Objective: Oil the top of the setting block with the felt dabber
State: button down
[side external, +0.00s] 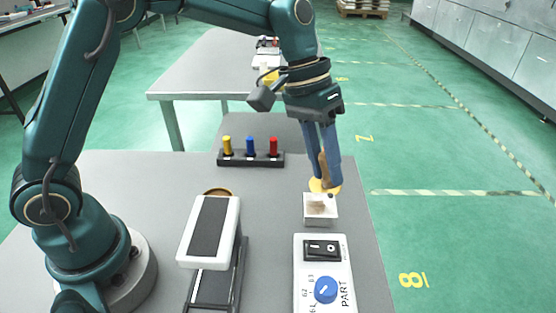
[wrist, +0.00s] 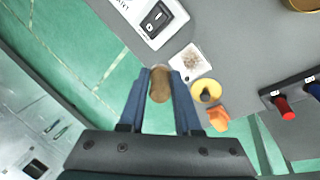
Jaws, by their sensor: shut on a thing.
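My gripper (side external: 326,178) is shut on a brown dabber (side external: 323,166), which shows between the two blue fingers in the wrist view (wrist: 160,86). A small white block (side external: 319,217) with a brownish patch on its top, which I take for the setting block, stands just below the fingertips. In the wrist view the block (wrist: 178,70) lies to the right of the dabber's tip, and its patch looks speckled. The dabber appears above the block and apart from it; the exact gap is unclear. A yellow round cup (wrist: 196,91) with a dark middle sits beside the block.
An orange piece (wrist: 218,119) lies by the cup. A white switch panel (side external: 311,275) with a blue knob stands in front of the block. A black rack (side external: 250,159) holds yellow, blue and red pegs. A grey-topped white device (side external: 232,222) stands left. The table's right edge is close.

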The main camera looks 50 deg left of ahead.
jog(key=shift+f, duration=3.5)
jog(key=shift+w+a+f, duration=0.35)
jog(key=shift+w+f, duration=0.05)
jog(key=shift+w, duration=0.05)
jog(key=shift+w+a+f, duration=0.3)
jog(key=shift+w+a, duration=0.45)
jog(key=shift+w, duration=0.05)
jog(key=shift+w+a+r, duration=0.25)
jog(key=shift+w+a, duration=0.3)
jog(key=shift+a, duration=0.05)
jog(key=shift+w+a+f, duration=0.1)
jog(key=shift+w+a, duration=0.6)
jog(key=shift+s+d, duration=0.4)
jog(key=shift+s+d+f, duration=0.1)
jog(key=shift+s+d, duration=2.05)
jog(key=shift+s, duration=0.05)
jog(key=shift+s+a, duration=0.2)
jog(key=shift+a, duration=0.2)
jog(key=shift+w+a, duration=0.1)
jog(key=shift+a, duration=0.2)
jog(key=shift+w+a, duration=2.15)
jog(key=shift+w, duration=0.05)
jog(key=shift+s+d, duration=2.3)
jog(key=shift+d+r, duration=0.1)
jog(key=shift+r, duration=0.2)
jog(key=shift+s+r, duration=0.1)
jog(key=shift+r, duration=3.8)
